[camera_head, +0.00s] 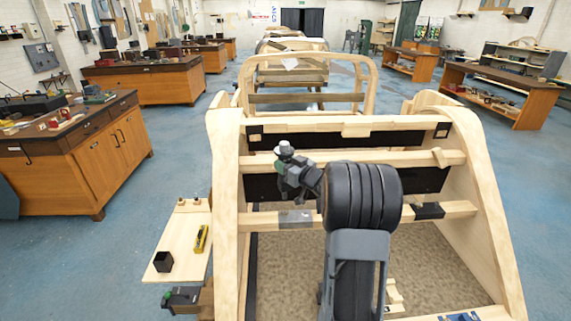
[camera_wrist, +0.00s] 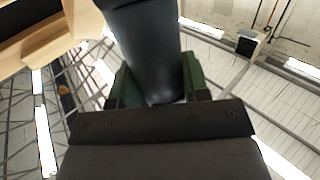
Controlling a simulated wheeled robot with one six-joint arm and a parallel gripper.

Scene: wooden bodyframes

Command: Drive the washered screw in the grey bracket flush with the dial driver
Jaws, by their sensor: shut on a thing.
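My gripper (camera_head: 291,174) is in front of the upper rails of the wooden frame, left of my dark arm. In the wrist view its green fingers (camera_wrist: 155,88) are shut on a thick dark grey cylindrical tool (camera_wrist: 145,50), which looks like the dial driver. Its light grey end (camera_head: 285,148) sticks up above the fingers in the head view. The grey bracket (camera_head: 296,216) is a flat plate on the lower rail, below my gripper and apart from it. The washered screw is too small to make out.
The wooden frame (camera_head: 226,170) surrounds the work area, with a crossrail (camera_head: 400,158) behind my gripper. A side board (camera_head: 187,232) at left carries a yellow tool (camera_head: 201,238) and a black cup (camera_head: 163,261). Workbenches (camera_head: 92,160) stand beyond, with open blue floor between.

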